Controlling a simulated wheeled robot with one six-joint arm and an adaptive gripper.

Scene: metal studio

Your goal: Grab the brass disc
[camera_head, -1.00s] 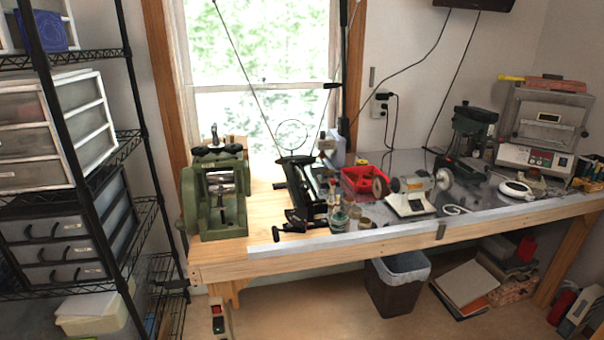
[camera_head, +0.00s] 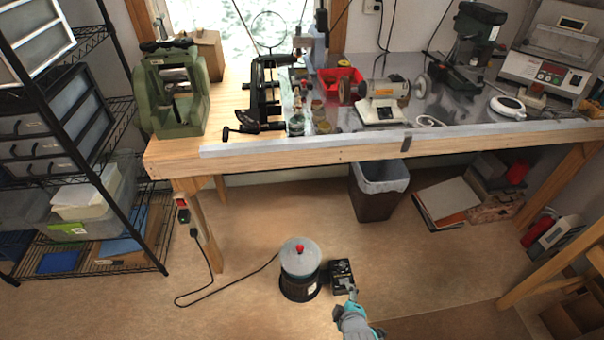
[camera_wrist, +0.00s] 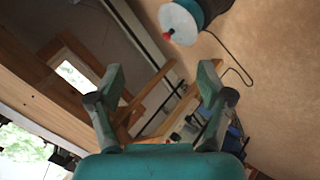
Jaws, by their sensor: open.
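I cannot single out the brass disc for sure. Small round brass-toned pieces (camera_head: 322,126) stand near the front of the workbench (camera_head: 275,145), between the black clamp-like tool and the polishing motor, too small to tell apart. My gripper (camera_wrist: 163,72) is open and empty in the wrist view, its two fingers spread wide. In the head view my teal-and-grey arm end (camera_head: 353,320) is at the bottom, low in front of the bench and well apart from these pieces.
A canister with a red knob (camera_head: 300,265) stands on the floor beside my arm, with a black box (camera_head: 341,275) and a cable. The polishing motor (camera_head: 380,105), red tray (camera_head: 339,88) and green press (camera_head: 173,95) crowd the bench. A wire shelf stands left; a bin (camera_head: 378,190) is underneath.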

